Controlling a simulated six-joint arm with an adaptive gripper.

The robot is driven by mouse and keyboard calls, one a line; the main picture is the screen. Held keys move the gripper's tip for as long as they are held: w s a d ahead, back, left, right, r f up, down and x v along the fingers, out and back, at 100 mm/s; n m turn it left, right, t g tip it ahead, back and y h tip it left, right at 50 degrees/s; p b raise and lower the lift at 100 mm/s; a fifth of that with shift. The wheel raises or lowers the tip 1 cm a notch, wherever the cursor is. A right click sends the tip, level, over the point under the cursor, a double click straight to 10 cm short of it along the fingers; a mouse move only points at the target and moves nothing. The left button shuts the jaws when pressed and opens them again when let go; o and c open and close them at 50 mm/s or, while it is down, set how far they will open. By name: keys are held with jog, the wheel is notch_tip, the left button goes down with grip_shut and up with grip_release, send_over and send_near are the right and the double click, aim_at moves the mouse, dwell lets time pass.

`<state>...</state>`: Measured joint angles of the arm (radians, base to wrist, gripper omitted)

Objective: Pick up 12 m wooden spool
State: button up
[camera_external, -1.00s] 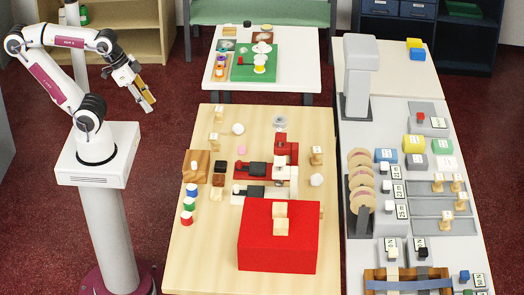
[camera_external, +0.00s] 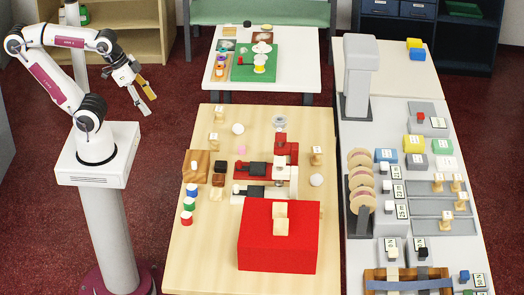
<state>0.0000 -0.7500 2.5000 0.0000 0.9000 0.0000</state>
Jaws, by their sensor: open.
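My gripper (camera_external: 149,104) is at the upper left, in the air over the floor beside the wooden table. Its two fingers are spread apart and nothing is between them. Several round, wooden-coloured discs (camera_external: 360,158), like spool ends, stand in a row on a dark rack at the left edge of the grey counter. White cards with length markings (camera_external: 398,190) stand beside them. The markings are too small to tell for sure which piece is the 12 m wooden spool. My gripper is far from the discs and touches nothing.
The wooden table (camera_external: 190,262) between my gripper and the counter holds a red block (camera_external: 278,254), red and white clamp-like devices, and small labelled wooden pieces (camera_external: 316,156). A tall grey machine (camera_external: 361,75) stands behind the disc rack.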

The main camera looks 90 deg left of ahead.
jog(key=shift+w+a, duration=0.1)
